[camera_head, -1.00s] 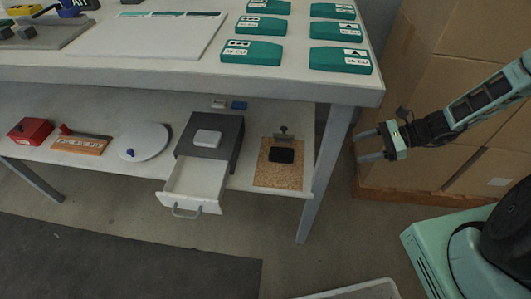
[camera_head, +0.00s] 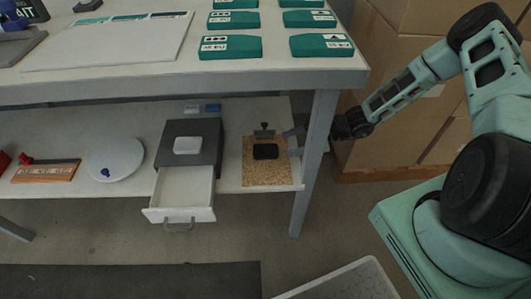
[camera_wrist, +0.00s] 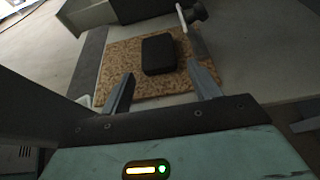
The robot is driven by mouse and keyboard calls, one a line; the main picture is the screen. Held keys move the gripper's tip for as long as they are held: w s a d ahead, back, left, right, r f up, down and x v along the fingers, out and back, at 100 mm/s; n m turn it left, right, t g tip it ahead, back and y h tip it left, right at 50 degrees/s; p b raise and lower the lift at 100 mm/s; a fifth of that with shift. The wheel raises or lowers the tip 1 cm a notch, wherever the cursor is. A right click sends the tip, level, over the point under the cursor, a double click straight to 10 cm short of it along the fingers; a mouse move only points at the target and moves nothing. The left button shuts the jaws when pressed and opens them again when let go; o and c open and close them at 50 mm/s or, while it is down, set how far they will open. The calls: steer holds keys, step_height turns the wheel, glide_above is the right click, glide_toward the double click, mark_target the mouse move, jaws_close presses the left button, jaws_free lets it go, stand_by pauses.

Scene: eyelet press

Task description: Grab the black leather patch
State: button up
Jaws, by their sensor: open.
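The black leather patch (camera_head: 265,151) is a small dark rounded rectangle lying on a cork mat (camera_head: 265,174) on the lower shelf. In the wrist view the patch (camera_wrist: 159,55) lies ahead of my gripper, roughly between the lines of the two fingers. My gripper (camera_wrist: 163,90) is open and empty, its fingertips reaching over the near part of the mat and short of the patch. In the head view my gripper (camera_head: 293,142) is just right of the patch, partly hidden by the table leg.
A metal clamp-like piece (camera_head: 264,130) stands at the mat's back edge, close to the patch. The table leg (camera_head: 316,160) stands in front of my arm. A grey drawer unit (camera_head: 188,140) with its drawer (camera_head: 180,192) pulled open is left of the mat. The tabletop (camera_head: 180,75) overhangs the shelf.

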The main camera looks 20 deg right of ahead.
mark_target(269, 150)
steer(key=shift+b+x, duration=0.7)
steer(key=shift+x, duration=2.45)
steer(key=shift+s+r, duration=0.1)
steer(key=shift+s, duration=0.05)
steer(key=c, duration=0.7)
